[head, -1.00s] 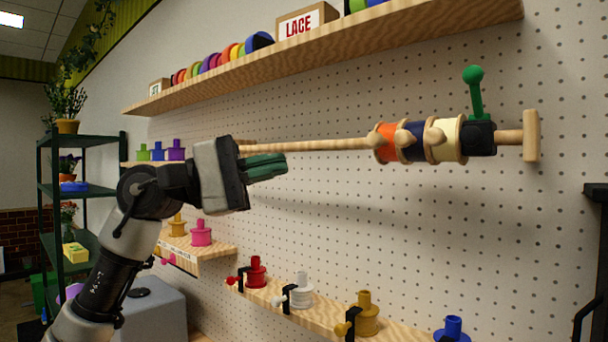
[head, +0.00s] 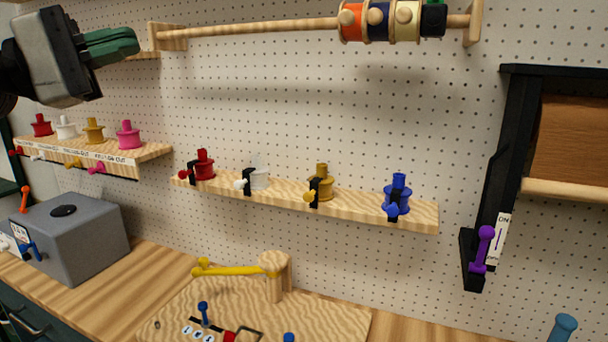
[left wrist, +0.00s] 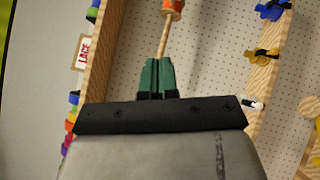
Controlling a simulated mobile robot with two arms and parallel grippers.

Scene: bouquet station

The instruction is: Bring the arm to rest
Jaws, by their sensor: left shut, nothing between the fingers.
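My left gripper (head: 112,44) is at the upper left of the head view, with its green fingers shut and nothing between them. In the left wrist view its fingers (left wrist: 157,76) lie side by side, and the wooden rod (left wrist: 168,36) shows beyond their tips. In the head view the fingertips are close to the left end of the rod (head: 250,29) in the picture; I cannot tell the exact gap. My right gripper is not in view.
Spools, including an orange one (head: 352,22), hang on the rod. Below is a wooden shelf (head: 425,216) with several coloured spools. A grey box (head: 75,240) stands on the bench at left. A black-framed paper holder (head: 515,130) is at right. The pegboard (head: 330,110) between is bare.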

